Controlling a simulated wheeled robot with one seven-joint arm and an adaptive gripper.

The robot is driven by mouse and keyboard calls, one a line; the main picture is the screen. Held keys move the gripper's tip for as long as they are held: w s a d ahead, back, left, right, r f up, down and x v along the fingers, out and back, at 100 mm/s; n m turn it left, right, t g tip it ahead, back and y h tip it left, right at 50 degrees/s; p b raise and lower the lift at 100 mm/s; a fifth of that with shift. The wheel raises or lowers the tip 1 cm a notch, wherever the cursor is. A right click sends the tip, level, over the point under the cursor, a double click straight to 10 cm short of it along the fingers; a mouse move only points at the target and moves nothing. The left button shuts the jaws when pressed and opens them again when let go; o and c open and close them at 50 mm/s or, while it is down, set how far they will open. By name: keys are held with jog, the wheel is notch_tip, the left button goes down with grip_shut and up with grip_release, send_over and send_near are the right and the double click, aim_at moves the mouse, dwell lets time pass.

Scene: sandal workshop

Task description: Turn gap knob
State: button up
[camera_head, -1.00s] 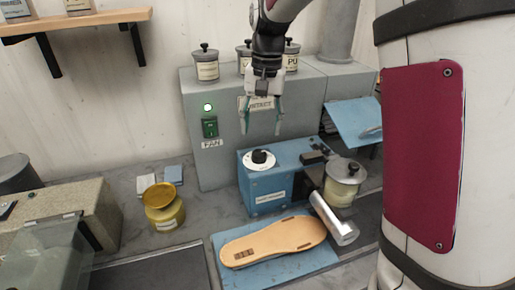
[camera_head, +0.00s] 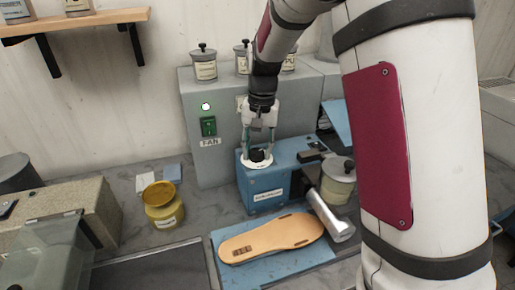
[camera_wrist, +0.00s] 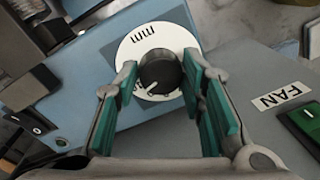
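The gap knob (camera_wrist: 160,73) is a black round knob with a white pointer line, on a white dial (camera_wrist: 137,52) marked "mm". It sits on top of the blue machine (camera_head: 283,181), and also shows in the head view (camera_head: 257,155). My gripper (camera_head: 258,147) points down right over the knob. In the wrist view its teal-padded fingers (camera_wrist: 162,107) are apart, one on each side of the knob, with gaps visible between pads and knob. The lower part of the dial's print is partly hidden.
A roller (camera_head: 331,215) and a lidded pot (camera_head: 338,180) are at the machine's right. A sandal sole (camera_head: 270,238) lies on a blue mat (camera_head: 228,272) in front. The grey cabinet with a green FAN switch (camera_head: 208,126) stands behind. A yellow jar (camera_head: 163,206) is at left.

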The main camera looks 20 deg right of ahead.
jog(key=c, duration=0.5)
jog(key=shift+o, duration=0.3)
jog(key=shift+n, duration=0.3)
jog(key=n, duration=0.3)
jog(key=shift+w+d+n+b, duration=0.1)
jog(key=shift+n+b, duration=0.2)
jog(key=n, duration=0.3)
jog(key=shift+n+g, duration=0.3)
jog(key=shift+n, duration=0.1)
jog(key=n, duration=0.5)
jog(key=shift+w+n+g+p, duration=0.1)
jog(key=shift+n+g+p, duration=0.35)
jog(key=shift+n, duration=1.85)
